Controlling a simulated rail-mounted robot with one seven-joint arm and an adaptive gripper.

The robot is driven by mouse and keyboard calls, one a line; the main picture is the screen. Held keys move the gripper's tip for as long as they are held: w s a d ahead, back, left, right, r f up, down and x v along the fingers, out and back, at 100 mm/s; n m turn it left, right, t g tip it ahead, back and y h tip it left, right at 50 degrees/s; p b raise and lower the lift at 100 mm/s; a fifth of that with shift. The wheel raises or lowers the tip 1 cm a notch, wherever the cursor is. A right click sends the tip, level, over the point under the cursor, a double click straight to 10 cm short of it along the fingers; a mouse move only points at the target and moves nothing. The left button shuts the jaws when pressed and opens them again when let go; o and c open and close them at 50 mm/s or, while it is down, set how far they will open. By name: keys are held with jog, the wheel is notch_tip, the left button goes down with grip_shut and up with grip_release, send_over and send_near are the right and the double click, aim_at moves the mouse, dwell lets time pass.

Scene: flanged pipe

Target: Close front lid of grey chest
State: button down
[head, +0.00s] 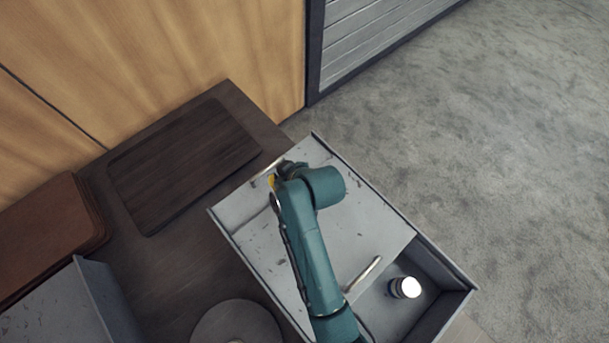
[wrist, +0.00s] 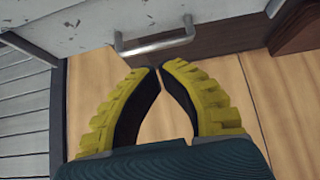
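The grey chest (head: 457,275) stands in the middle of the head view with a scuffed pale grey top panel (head: 365,215). Its right-hand compartment is uncovered, and a white-topped cylinder (head: 405,288) stands inside. A bar handle (head: 362,274) lies at the panel's edge beside this opening. In the wrist view a metal handle (wrist: 154,43) is fixed on a scuffed pale grey surface (wrist: 90,18). My gripper (wrist: 159,68) has yellow-backed fingers with the tips almost together, nothing between them, just short of that handle. In the head view my arm crosses the chest and mostly hides the gripper.
A dark wooden tray (head: 185,165) and a brown board (head: 45,230) lie on the dark table left of the chest. A round dark object (head: 237,322) and another grey box (head: 60,305) are at the lower left. Carpet (head: 500,130) lies open on the right.

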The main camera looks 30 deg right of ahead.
jog(key=f, duration=0.1)
jog(key=s+f, duration=0.1)
jog(key=d+f+b, duration=0.1)
jog(key=shift+s+f+m, duration=0.15)
jog(key=shift+f+m, duration=0.05)
jog(key=shift+m, duration=0.1)
jog(key=shift+a+f, duration=0.1)
jog(key=shift+a, duration=0.05)
jog(key=b+x, duration=0.1)
jog(key=x, duration=0.8)
jog(key=shift+f, duration=0.1)
jog(key=shift+s+d+p, duration=0.25)
jog(key=shift+s+p, duration=0.1)
jog(key=shift+s, duration=0.5)
jog(key=shift+s+d+p, duration=0.2)
jog(key=shift+s+p, duration=0.15)
jog(key=shift+s, duration=0.45)
